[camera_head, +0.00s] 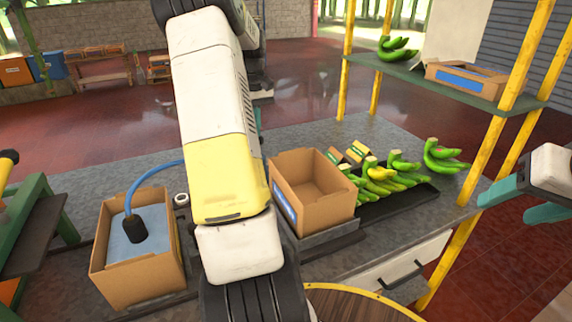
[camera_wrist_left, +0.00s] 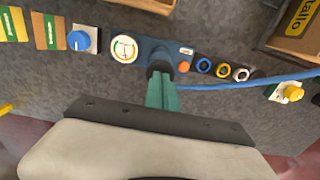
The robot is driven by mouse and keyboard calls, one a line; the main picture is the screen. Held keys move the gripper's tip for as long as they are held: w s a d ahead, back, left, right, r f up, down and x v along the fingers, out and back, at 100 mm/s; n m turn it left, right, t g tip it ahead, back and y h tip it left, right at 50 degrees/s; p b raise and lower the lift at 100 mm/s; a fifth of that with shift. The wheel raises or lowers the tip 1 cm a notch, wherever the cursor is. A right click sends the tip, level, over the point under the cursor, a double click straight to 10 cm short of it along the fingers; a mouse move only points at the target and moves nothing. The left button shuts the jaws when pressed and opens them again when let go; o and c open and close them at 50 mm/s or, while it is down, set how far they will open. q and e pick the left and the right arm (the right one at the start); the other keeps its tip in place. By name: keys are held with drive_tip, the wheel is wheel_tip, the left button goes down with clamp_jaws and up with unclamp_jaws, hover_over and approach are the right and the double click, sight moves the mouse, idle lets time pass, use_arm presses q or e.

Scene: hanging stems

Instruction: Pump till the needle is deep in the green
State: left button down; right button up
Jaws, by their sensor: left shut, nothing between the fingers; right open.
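A round white gauge (camera_wrist_left: 125,48) sits on a dark blue panel in the left wrist view. Its needle and coloured arc are too small to read surely. My left gripper (camera_wrist_left: 161,80) is shut and empty, its teal fingers at a round black part (camera_wrist_left: 158,68) just right of the gauge. I cannot tell whether they touch it. An orange button (camera_wrist_left: 183,66) is beside it. A blue hose (camera_wrist_left: 262,82) runs right from the panel. In the head view my arm hides the gauge and left gripper. My right gripper (camera_head: 522,202) is open and empty at the right edge.
A box (camera_head: 170,282) with blue contents and a black hose end (camera_head: 135,228) stands left. An empty cardboard box (camera_head: 327,218) and a black tray (camera_head: 412,201) of bananas are right. A blue knob (camera_wrist_left: 80,40) and yellow knob (camera_wrist_left: 293,92) flank the panel. Yellow posts stand near my right gripper.

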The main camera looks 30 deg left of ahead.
use_arm(q)
drive_tip(key=shift+r, duration=0.25)
drive_tip(key=shift+f, duration=1.55)
drive_tip(key=shift+r, duration=1.55)
